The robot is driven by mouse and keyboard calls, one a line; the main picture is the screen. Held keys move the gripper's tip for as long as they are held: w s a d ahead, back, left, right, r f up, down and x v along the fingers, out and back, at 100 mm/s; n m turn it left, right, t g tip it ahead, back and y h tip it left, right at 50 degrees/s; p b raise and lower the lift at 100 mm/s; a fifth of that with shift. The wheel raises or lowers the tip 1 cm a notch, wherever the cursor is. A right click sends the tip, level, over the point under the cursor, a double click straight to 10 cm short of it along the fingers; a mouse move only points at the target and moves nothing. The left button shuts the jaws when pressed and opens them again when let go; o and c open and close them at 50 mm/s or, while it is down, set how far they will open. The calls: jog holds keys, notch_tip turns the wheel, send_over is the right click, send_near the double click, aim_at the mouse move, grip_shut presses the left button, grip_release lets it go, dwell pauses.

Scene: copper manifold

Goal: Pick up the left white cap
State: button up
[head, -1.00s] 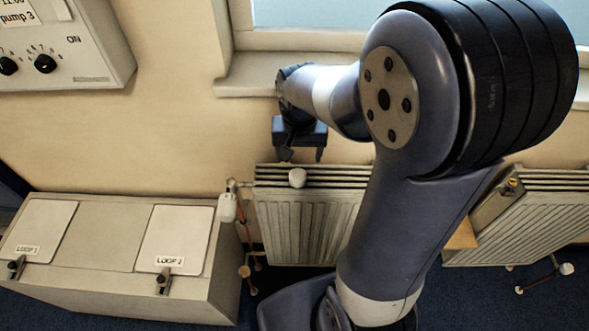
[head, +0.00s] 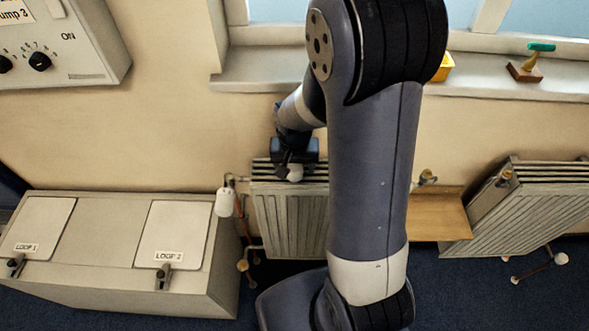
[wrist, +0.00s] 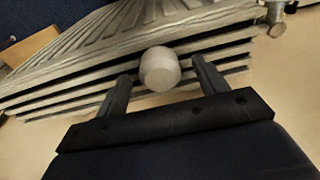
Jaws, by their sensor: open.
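The white cap (head: 295,173) sits on top of the left radiator (head: 290,220) in the head view. In the wrist view the cap (wrist: 160,69) is a rounded white cylinder against the radiator's top slats (wrist: 75,92). My gripper (head: 295,165) is at the radiator top, right at the cap, and partly covers the view there. In the wrist view my gripper (wrist: 160,78) is open, with one finger on each side of the cap and a visible gap on both sides. The cap is not gripped.
A white valve head (head: 225,202) is at the radiator's left end. A grey cabinet (head: 100,255) stands to the left. A wooden shelf (head: 440,215) and a second radiator (head: 525,210) are to the right. The windowsill (head: 250,75) is above, holding a stamp-like object (head: 530,62).

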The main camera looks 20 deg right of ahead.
jog(key=shift+c, duration=0.2)
jog(key=c, duration=1)
